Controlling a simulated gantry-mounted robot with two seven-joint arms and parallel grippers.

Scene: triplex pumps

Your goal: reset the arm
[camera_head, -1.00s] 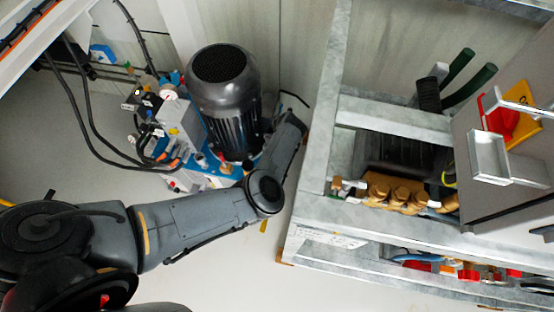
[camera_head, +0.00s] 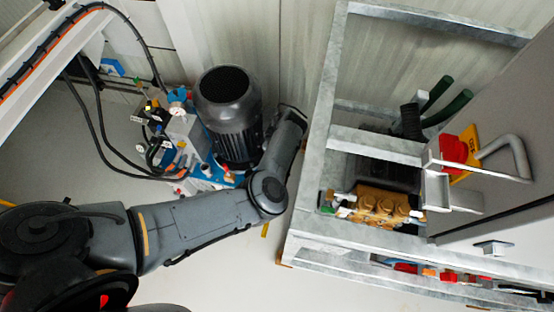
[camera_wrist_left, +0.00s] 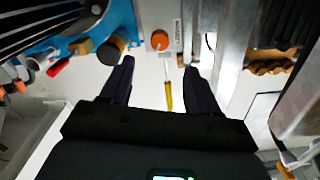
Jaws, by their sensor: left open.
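My left arm (camera_head: 200,222) comes in from the left in the head view and bends at a round joint; its forearm points up and away beside the dark motor. The left gripper itself is hidden in the head view. In the left wrist view my left gripper (camera_wrist_left: 157,75) is open, with its two dark fingers apart and nothing held between them. A thin yellow-tipped item (camera_wrist_left: 168,92) shows beyond and between the fingers. My right gripper is not in view.
A dark cylindrical motor (camera_head: 229,110) stands close by the forearm. A galvanized frame (camera_head: 320,130) holding a brass pump (camera_head: 380,205) stands to the right. A grey cabinet (camera_head: 500,150) with a red-and-yellow switch (camera_head: 458,150) is at far right. Bare floor (camera_head: 210,280) lies in front.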

